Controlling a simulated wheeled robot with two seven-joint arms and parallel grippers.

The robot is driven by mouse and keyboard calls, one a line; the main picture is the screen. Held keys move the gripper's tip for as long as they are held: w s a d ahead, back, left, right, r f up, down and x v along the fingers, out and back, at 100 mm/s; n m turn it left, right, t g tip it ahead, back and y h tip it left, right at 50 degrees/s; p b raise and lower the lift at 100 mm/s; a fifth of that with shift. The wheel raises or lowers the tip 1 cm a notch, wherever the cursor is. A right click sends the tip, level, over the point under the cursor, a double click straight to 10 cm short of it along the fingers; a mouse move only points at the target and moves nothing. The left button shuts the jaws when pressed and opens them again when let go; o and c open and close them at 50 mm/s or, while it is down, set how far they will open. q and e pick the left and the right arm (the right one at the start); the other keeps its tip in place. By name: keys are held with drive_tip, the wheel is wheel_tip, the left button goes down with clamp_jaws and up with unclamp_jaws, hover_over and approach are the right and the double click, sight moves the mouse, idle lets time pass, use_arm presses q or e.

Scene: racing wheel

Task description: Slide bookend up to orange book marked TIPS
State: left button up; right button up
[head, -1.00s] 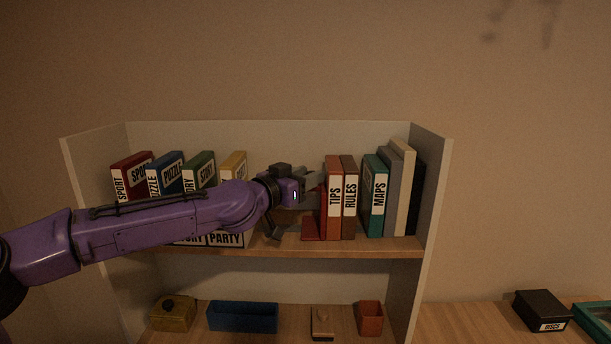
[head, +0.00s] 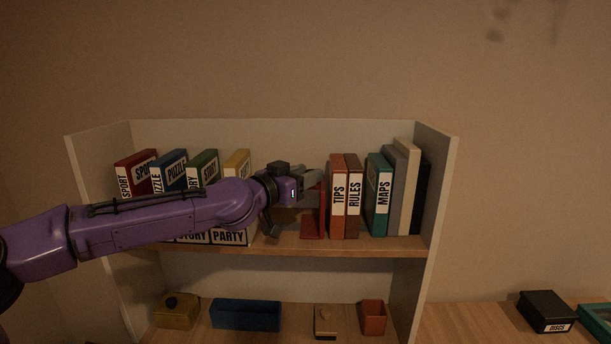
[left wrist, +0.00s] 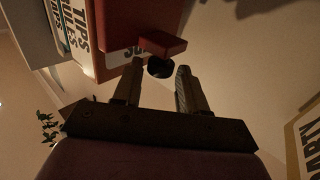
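The orange TIPS book (head: 337,205) stands upright on the upper shelf, left of the brown RULES book. The red bookend (head: 312,229) stands just left of TIPS, its upright close to the book's side; I cannot tell whether they touch. My left gripper (head: 296,204) is open at the left of the bookend, its fingers spread one above the other. In the left wrist view, the bookend (left wrist: 140,18) has a red block and a round black piece (left wrist: 160,68) near my open fingertips. TIPS (left wrist: 82,28) shows beyond it. My right gripper is out of view.
The RULES book (head: 354,205), teal MAPS book (head: 378,200) and plain books stand to the right. A blue bin (head: 246,316) and small items sit on the lower shelf.

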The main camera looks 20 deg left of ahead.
use_arm(q)
drive_tip(key=shift+s, duration=0.1)
drive_tip(key=p+v, duration=0.1)
drive_tip(key=v, duration=0.9)
drive_tip(key=shift+s, duration=0.15)
drive_tip(key=shift+f, duration=0.1)
drive_tip(key=shift+a, duration=0.1)
